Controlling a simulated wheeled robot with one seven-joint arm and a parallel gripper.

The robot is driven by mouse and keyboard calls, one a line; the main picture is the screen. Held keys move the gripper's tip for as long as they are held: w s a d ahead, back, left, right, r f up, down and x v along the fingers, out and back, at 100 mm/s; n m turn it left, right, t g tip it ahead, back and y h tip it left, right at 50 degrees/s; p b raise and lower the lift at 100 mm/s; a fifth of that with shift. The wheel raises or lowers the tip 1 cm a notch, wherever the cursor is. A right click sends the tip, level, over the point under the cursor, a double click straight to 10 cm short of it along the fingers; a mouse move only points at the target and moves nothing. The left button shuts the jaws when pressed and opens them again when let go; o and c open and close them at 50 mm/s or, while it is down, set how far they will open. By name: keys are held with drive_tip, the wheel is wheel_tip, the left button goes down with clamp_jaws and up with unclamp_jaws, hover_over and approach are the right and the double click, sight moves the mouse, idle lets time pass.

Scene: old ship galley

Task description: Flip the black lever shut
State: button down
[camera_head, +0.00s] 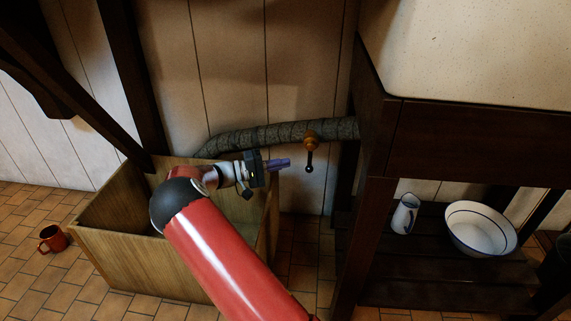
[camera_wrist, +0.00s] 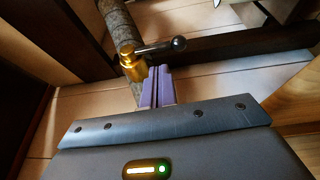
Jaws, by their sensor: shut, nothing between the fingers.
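The black lever (camera_head: 309,161) hangs down from a brass valve (camera_head: 311,141) on a thick grey pipe (camera_head: 265,136). In the wrist view the lever (camera_wrist: 160,46) is a dark rod ending in a round knob, sticking out to the right from the brass valve body (camera_wrist: 134,68). My gripper (camera_head: 290,163) is shut and empty, its purple fingers pointing right toward the lever in the head view. In the wrist view the shut fingertips (camera_wrist: 156,70) lie close by the valve and just below the lever in the picture. I cannot tell whether they touch.
An open wooden crate (camera_head: 140,262) stands under my arm. A dark wooden bench (camera_head: 470,150) is at right, with a white pitcher (camera_head: 405,214) and a white basin (camera_head: 481,229) on its lower shelf.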

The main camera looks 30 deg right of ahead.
drive_tip(key=v, duration=0.9)
drive_tip(key=shift+r+p, duration=0.3)
drive_tip(key=shift+d, duration=0.1)
